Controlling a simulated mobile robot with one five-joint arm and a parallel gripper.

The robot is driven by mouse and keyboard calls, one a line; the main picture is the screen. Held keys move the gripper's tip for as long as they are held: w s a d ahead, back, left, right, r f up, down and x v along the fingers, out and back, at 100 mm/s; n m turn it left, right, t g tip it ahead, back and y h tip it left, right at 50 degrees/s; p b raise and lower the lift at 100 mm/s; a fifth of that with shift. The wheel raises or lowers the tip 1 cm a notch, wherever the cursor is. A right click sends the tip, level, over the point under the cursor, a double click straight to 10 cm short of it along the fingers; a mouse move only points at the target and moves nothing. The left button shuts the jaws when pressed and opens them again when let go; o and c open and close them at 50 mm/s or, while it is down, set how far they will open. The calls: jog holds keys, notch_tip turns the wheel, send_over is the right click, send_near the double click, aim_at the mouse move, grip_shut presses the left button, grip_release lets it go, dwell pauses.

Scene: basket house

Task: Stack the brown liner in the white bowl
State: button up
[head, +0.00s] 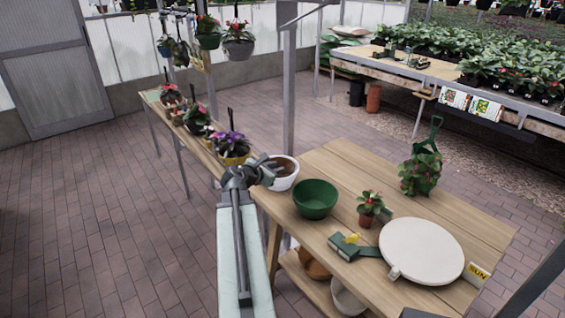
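A white bowl (284,183) stands at the far left corner of the wooden table. Something brown (283,166) shows inside its rim; I cannot tell whether it is the brown liner or the bowl's contents. My gripper (268,168) is at the left side of this bowl and overlaps its rim in the picture. Whether it touches or holds anything is unclear, and its fingers are too small to read as open or shut. A brown bowl-shaped thing (312,264) and another white bowl (346,298) sit on the shelf under the table, partly hidden by the tabletop.
On the table stand a green bowl (316,198), a small potted plant (370,207), a dark green box (344,247), a round white board (421,250) and a leafy plant (422,172). A narrow bench (196,142) with potted flowers lies behind my gripper. Brick floor is clear at left.

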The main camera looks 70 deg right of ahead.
jog(key=shift+w+a+r, duration=0.15)
jog(key=shift+a+r, duration=0.1)
jog(key=shift+a, duration=0.3)
jog(key=w+a+f+m+t+y, duration=0.1)
jog(key=w+a+f+m+y, duration=0.2)
jog(key=w+a, duration=0.65)
jog(key=w+a+f+m+t+y, duration=0.15)
jog(key=w+a+f, duration=0.25)
jog(key=w+a, duration=0.55)
jog(key=w+a+f+m+t+y, duration=0.2)
jog(key=w+a+f+m, duration=0.15)
jog(key=w+a, duration=0.55)
jog(key=a+f+m+y, duration=0.2)
jog(key=a+y, duration=0.1)
jog(key=a, duration=1.7)
jog(key=a+f+m+g+y, duration=0.1)
jog(key=a+f+m+y, duration=0.1)
jog(key=a, duration=1.7)
jog(key=shift+w+a+y, duration=0.4)
jog(key=shift+y, duration=0.35)
